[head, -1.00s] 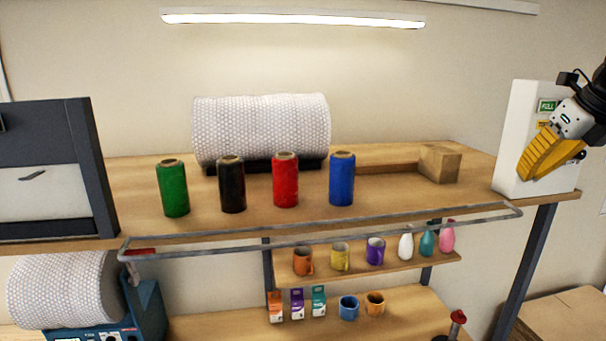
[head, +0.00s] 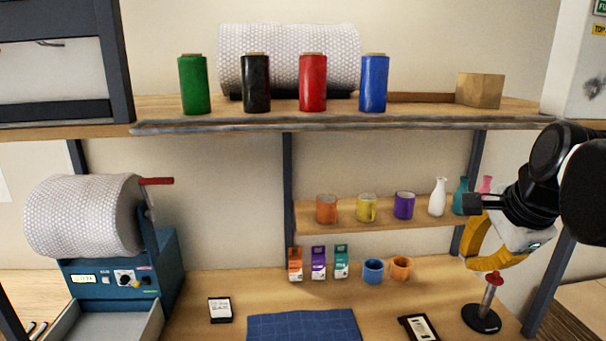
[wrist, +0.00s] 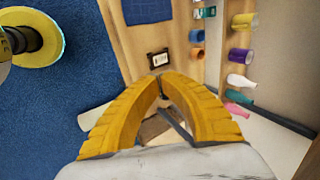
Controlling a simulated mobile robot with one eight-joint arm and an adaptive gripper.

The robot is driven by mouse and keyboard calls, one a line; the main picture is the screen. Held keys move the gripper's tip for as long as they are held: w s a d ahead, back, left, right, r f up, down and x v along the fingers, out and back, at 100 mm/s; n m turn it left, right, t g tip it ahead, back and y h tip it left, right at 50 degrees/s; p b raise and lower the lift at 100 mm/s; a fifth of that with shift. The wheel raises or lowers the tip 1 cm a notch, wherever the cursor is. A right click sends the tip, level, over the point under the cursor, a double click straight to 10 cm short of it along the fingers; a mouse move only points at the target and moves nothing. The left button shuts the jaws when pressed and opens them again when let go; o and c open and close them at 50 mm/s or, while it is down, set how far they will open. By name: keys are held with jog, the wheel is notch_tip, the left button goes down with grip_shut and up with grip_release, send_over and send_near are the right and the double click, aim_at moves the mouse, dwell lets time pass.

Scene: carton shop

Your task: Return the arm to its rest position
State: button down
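My gripper (head: 468,258) is at the right in the head view, in front of the lower shelf's right end and above the red-knobbed stand. In the wrist view its two yellow fingers (wrist: 160,80) curve in and come together at the tips. It is shut, with nothing visible held between the fingers. My arm reaches in from the right edge of the head view, its dark links bent.
The bench (head: 280,285) holds a blue mat (head: 305,325), a red-knobbed stand (head: 482,318), small boxes (head: 318,262) and mugs (head: 373,271). The lower shelf (head: 350,212) carries mugs and vases. Film rolls (head: 313,82) stand on the upper shelf (head: 430,108). Blue floor (wrist: 50,110) is open.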

jog(key=s+a+f+n+b, duration=0.3)
jog(key=f+n+b, duration=0.2)
jog(key=f, duration=0.6)
jog(key=s+a+f+n+b, duration=0.4)
jog(key=f+n+b, duration=0.1)
jog(key=f, duration=0.6)
jog(key=s+a+f+n+t+b, duration=0.1)
jog(key=s+a+f+n+b, duration=0.2)
jog(key=f, duration=0.9)
jog(key=n+b, duration=0.2)
jog(key=n, duration=0.2)
jog(key=shift+s+a, duration=0.4)
